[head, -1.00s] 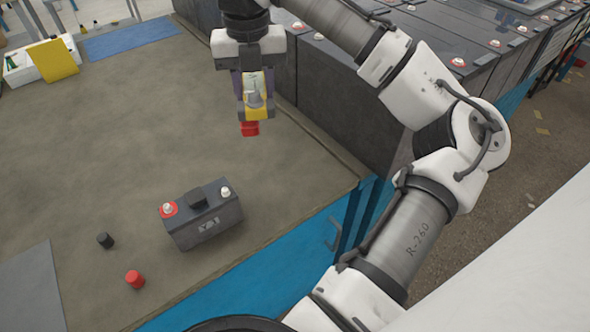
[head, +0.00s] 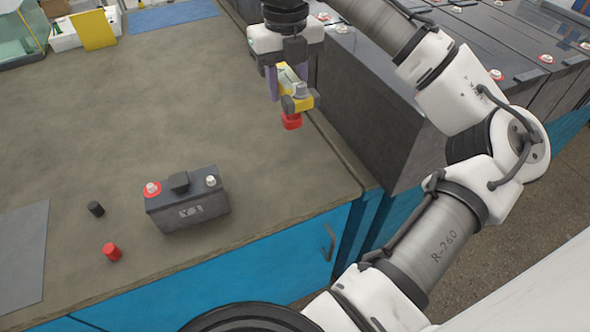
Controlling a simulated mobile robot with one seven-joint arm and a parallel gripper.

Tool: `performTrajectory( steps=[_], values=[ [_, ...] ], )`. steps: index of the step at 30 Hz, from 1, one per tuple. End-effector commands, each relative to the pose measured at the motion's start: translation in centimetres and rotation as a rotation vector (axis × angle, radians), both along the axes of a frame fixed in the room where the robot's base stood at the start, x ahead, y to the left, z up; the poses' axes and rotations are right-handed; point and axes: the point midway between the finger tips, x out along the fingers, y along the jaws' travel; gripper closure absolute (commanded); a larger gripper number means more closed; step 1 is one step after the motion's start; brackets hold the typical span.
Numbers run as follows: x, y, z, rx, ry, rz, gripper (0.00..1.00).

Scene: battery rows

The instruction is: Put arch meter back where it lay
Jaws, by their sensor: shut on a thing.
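The arch meter, as it seems to be, is a yellow and grey device (head: 300,104) with a red part (head: 291,121) at its lower end. My gripper (head: 286,82) is shut on it and points down. The device is held in the upper middle of the head view, over the right side of the brown bench top (head: 110,130). It looks to be above the surface, but the gap is hard to judge. The fingers partly hide it.
A small dark battery (head: 188,208) stands near the bench's front edge, with a black cap (head: 96,209) and red cap (head: 112,252) to its left. A blue mat (head: 172,14) lies at the back. Large grey battery blocks (head: 365,100) stand right of the bench. The bench middle is clear.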

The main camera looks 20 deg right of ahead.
Motion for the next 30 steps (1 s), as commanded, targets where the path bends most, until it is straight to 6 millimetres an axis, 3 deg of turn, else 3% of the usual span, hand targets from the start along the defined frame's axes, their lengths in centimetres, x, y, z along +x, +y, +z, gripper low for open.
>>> performTrajectory(
  steps=[4,7,21,30],
  values=[
    [0.0,0.0,-0.6,-0.001,0.0,0.012,1.0],
    [-0.1,-0.1,-2.3,-0.001,0.001,0.013,1.0],
    [-0.1,0.0,-14.2,-0.001,0.001,0.013,1.0],
    [0.0,0.0,-17.4,-0.002,0.0,0.012,1.0]
  ],
)
